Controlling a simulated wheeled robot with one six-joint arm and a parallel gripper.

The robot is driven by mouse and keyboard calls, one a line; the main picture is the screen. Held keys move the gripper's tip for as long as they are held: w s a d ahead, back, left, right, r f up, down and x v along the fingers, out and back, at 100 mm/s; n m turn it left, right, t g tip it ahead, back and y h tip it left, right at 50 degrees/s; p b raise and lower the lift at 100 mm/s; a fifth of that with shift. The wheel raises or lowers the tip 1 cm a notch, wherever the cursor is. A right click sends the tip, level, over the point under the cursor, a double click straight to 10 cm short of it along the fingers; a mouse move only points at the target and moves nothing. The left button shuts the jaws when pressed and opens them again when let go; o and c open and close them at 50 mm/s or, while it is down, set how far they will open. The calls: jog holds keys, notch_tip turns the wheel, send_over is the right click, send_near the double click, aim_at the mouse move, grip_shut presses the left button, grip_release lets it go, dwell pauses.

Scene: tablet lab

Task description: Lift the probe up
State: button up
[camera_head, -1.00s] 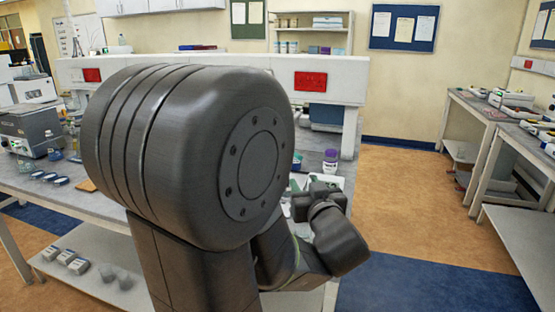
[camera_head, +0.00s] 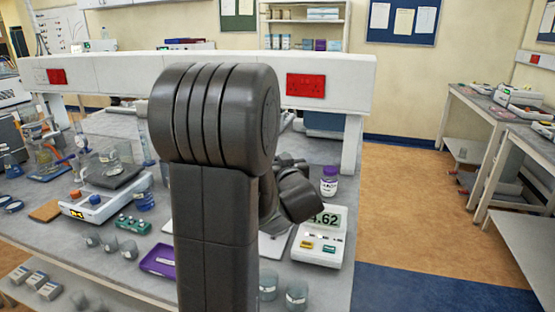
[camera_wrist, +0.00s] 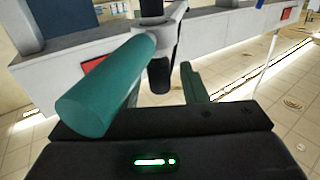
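In the wrist view, my gripper (camera_wrist: 163,84) has a slim green finger on the right, and the left finger is mostly hidden behind a thick teal cylinder (camera_wrist: 105,85). A dark piece (camera_wrist: 163,72) in a pale ring-shaped holder (camera_wrist: 173,22) shows beyond and between the fingers. A gap shows between this piece and the right finger. I cannot tell for sure which of these is the probe. In the head view, a white meter (camera_head: 320,250) reads 4.62, and my arm hides the gripper and what is close to it.
A purple-capped bottle (camera_head: 329,180) stands behind the meter. A purple tray (camera_head: 158,260), a green rack (camera_head: 133,224), a balance (camera_head: 90,205) and several small beakers are on the left of the bench. A white raised shelf (camera_head: 330,75) runs along the back.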

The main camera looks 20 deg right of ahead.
grip_shut()
notch_tip(320, 180, up, 8)
jog(key=p, duration=0.4)
grip_release()
jog(key=shift+r, duration=0.1)
jog(key=shift+s, duration=0.1)
jog(key=s+a+b, duration=0.1)
jog(key=s, duration=1.2)
jog(key=shift+s, duration=0.3)
